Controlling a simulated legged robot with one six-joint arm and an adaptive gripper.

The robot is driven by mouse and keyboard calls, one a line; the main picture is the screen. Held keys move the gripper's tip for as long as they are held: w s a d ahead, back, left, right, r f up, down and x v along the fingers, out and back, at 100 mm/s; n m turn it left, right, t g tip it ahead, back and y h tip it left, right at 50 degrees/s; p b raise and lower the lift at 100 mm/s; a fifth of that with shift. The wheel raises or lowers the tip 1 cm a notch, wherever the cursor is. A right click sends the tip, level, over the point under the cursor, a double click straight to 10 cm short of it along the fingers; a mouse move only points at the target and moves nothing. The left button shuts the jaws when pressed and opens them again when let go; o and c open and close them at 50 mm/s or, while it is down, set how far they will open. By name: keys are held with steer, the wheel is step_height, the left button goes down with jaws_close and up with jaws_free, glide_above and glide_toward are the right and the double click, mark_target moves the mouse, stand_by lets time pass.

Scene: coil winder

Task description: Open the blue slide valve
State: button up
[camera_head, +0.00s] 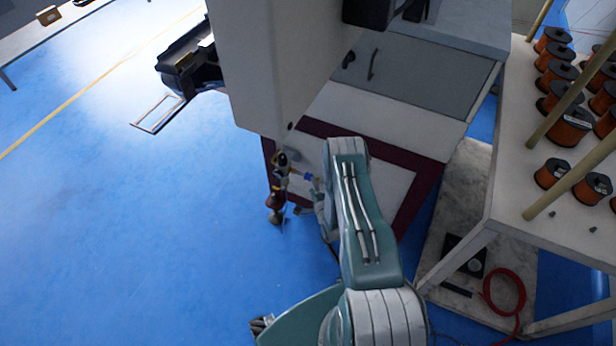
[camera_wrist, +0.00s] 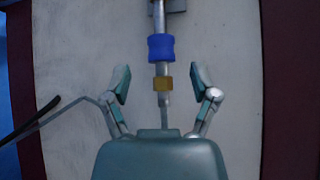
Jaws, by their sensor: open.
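The blue slide valve (camera_wrist: 161,48) is a blue collar on a thin grey vertical pipe in the wrist view. A yellow-brown fitting (camera_wrist: 164,83) sits on the same pipe just below it. My gripper (camera_wrist: 160,82) is open, with one finger on each side of the pipe at about the height of the fitting. Neither finger appears to touch the collar or the pipe. In the head view a small blue part (camera_head: 308,176) shows beside the machine's front panel, left of my arm. My gripper is mostly hidden behind my arm there.
The white machine cabinet (camera_head: 262,70) has a dark red frame around its lower panel. A dark and brass fitting assembly (camera_head: 277,190) is at its left corner. A rack of copper-wire spools (camera_head: 570,125) stands right. A red hose (camera_head: 505,290) lies below it. Blue floor is clear at left.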

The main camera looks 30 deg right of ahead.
mark_target(308, 176)
steer(key=w, duration=0.5)
steer(key=shift+d+f, duration=0.2)
steer(key=shift+f, duration=0.1)
steer(key=shift+c, duration=0.3)
